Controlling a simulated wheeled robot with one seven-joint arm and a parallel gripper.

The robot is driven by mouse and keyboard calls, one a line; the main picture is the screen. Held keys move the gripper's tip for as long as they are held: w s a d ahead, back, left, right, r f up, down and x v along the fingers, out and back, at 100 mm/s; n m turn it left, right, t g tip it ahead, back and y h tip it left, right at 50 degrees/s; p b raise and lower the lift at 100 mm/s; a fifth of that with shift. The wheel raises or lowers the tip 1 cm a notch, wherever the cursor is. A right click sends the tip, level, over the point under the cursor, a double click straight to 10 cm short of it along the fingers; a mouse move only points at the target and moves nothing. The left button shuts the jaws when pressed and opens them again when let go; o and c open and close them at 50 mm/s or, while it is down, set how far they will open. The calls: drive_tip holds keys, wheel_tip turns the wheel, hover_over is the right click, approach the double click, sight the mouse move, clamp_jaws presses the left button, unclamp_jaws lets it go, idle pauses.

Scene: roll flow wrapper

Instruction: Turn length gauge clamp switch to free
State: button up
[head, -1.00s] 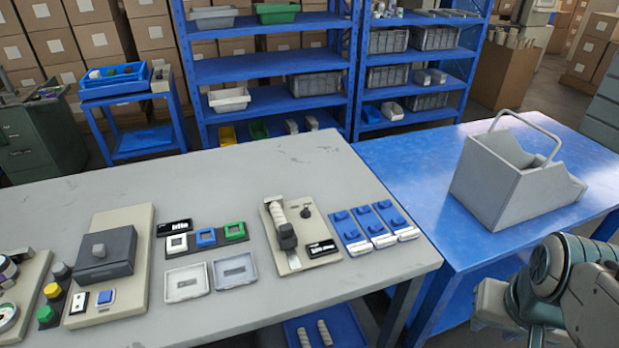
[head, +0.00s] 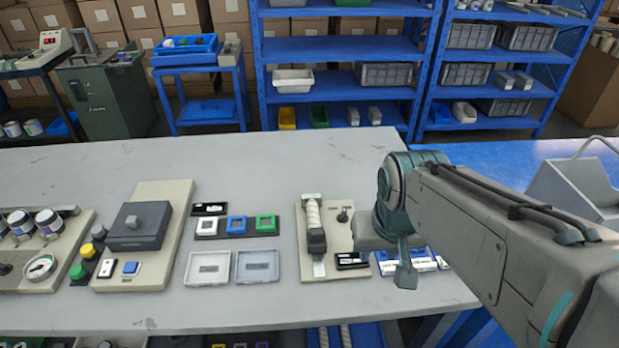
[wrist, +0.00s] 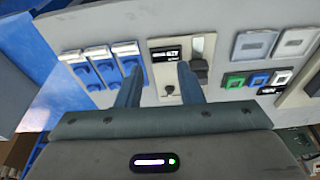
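The length gauge (head: 307,262) is a beige plate with a pale ribbed column, a dark slider block (head: 316,242) and a black display (head: 352,260). A small dark knob, which looks like the clamp switch (head: 343,215), sits on its upper right; I cannot read its setting. In the wrist view the knob (wrist: 169,90) shows between my fingers, some way beyond them. My gripper (wrist: 158,78) is open and empty.
Blue and white blocks (head: 420,266) lie right of the gauge, partly behind my gripper. Two shallow trays (head: 258,266) and coloured square frames (head: 236,225) lie to its left. A beige plate with a dark box (head: 139,226) stands farther left. The back of the table is clear.

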drive_tip(key=w+r+m+g+p, duration=0.1)
drive_tip(key=w+m+g, duration=0.15)
drive_tip(key=w, duration=1.15)
drive_tip(key=m+p, duration=0.1)
drive_tip(key=m, duration=0.2)
approach(343, 213)
wheel_tip(343, 213, down, 8)
drive_tip(key=shift+w+f+p, duration=0.1)
drive_tip(key=shift+f+p, duration=0.15)
drive_tip(key=shift+p, duration=0.25)
clamp_jaws()
